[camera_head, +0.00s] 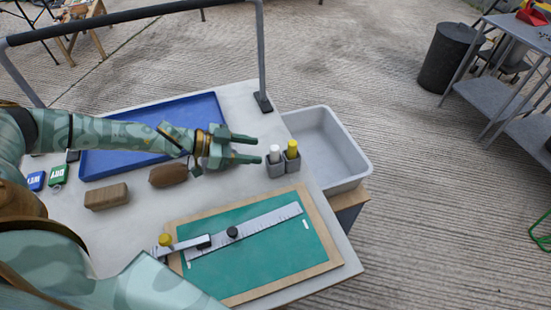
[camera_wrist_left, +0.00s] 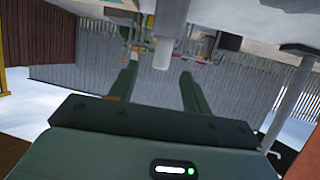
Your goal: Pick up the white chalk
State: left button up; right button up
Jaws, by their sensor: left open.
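The white chalk (camera_head: 274,152) is a short, thick white stick standing upright in a grey holder cup (camera_head: 276,169) near the table's right edge. It also shows in the left wrist view as a pale cylinder (camera_wrist_left: 163,54) just ahead of the finger gap. My left gripper (camera_head: 259,150) is open and empty. Its two fingers point right, with the tips just left of the white chalk and apparently not around it. In the left wrist view the finger pair (camera_wrist_left: 158,74) is spread. My right gripper is not in view.
A yellow chalk (camera_head: 292,149) stands right beside the white one in a second cup. A grey bin (camera_head: 345,185) lies beyond the right edge. A blue tray (camera_head: 100,165), a brown block (camera_head: 107,196), a dark brown object (camera_head: 168,176) and a green board (camera_head: 280,262) with a ruler surround the arm.

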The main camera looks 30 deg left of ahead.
aim_at(275, 153)
pick_arm(q)
jog(key=b+x, duration=0.2)
jog(key=x, duration=0.5)
jog(key=shift+w+a+f, duration=0.1)
jog(key=shift+w+f, duration=0.15)
jog(key=shift+w, duration=0.05)
jog(key=shift+s+r, duration=0.1)
jog(key=shift+r, duration=0.05)
jog(key=shift+c, duration=0.7)
jog(key=c, duration=0.9)
